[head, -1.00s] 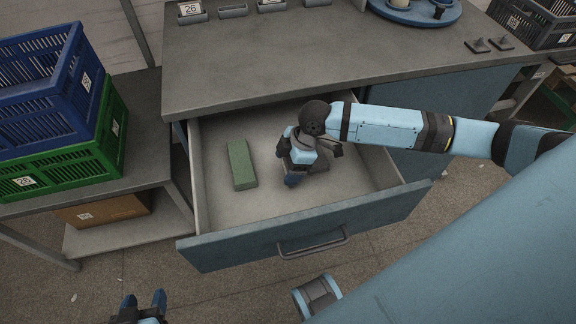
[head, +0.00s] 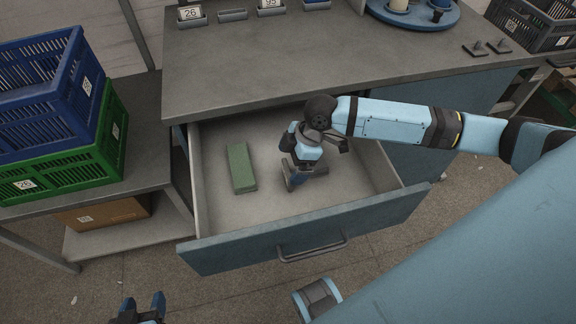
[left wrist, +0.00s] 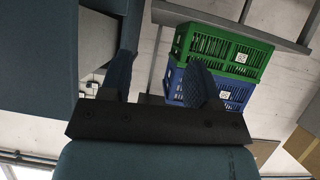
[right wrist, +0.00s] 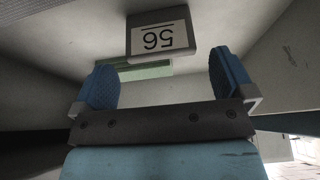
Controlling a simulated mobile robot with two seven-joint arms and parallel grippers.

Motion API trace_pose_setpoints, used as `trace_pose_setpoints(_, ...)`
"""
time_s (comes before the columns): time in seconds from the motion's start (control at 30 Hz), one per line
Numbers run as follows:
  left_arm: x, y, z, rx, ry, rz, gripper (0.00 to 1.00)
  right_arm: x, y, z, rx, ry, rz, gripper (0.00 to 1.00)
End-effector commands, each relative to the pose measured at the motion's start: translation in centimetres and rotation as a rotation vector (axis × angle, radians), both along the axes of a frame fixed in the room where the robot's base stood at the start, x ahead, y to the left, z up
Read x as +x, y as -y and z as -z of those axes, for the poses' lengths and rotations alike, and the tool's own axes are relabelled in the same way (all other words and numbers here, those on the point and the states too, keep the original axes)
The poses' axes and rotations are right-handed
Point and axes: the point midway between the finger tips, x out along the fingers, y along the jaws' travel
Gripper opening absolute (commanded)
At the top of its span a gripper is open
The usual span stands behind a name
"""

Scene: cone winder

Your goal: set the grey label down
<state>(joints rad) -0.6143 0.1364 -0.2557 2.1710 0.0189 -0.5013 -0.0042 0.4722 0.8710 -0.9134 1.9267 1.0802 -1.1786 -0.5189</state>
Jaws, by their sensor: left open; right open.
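The grey label (right wrist: 162,38), a small grey block with a white numbered face, shows upside down in the right wrist view. It lies just beyond my right fingertips, with a clear gap to each finger. My right gripper (head: 293,160) is open inside the pulled-out drawer (head: 240,215), right of the green block (head: 241,168). In the head view the gripper and arm largely hide the label, so its contact with the drawer floor is unclear there. My left gripper (head: 141,304) is open and empty, low in front of the drawer; its fingers show in the left wrist view (left wrist: 160,80).
The drawer front (head: 310,240) and side walls enclose the right gripper. The worktop (head: 320,60) overhangs the drawer's back. Small holders (head: 232,15) line the worktop's far edge, some with numbered labels. Blue (head: 40,100) and green (head: 60,172) crates stand on the left bench.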

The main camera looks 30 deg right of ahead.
Motion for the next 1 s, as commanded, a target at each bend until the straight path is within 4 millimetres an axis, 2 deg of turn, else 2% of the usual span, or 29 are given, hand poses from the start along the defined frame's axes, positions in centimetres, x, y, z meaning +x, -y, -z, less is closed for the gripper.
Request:
trace_pose_setpoints(0.03, 0.0, -0.1, -0.3, 0.003, -0.001, -0.001, 0.56, -0.1, 0.5, -1.4, -0.002, 0.003, 0.0, 1.0)
trace_pose_setpoints(0.2, -0.1, -0.2, -0.4, 0.013, -0.008, -0.001, 0.56, -0.4, 1.9, -4.7, -0.001, 0.002, 0.001, 1.0)
trace_pose_setpoints(0.4, -0.3, -0.3, 0.2, 0.021, -0.024, -0.003, 0.56, -0.8, 2.9, -7.3, -0.001, -0.001, 0.001, 1.0)
trace_pose_setpoints(0.6, -0.3, -0.3, 0.2, 0.02, -0.025, -0.004, 0.56, -0.9, 3.2, -8.1, 0.0, -0.001, 0.0, 1.0)
trace_pose_setpoints(1.0, -0.2, -0.3, 0.0, 0.019, -0.024, -0.004, 0.56, -0.9, 3.2, -8.1, 0.0, -0.001, 0.0, 1.0)
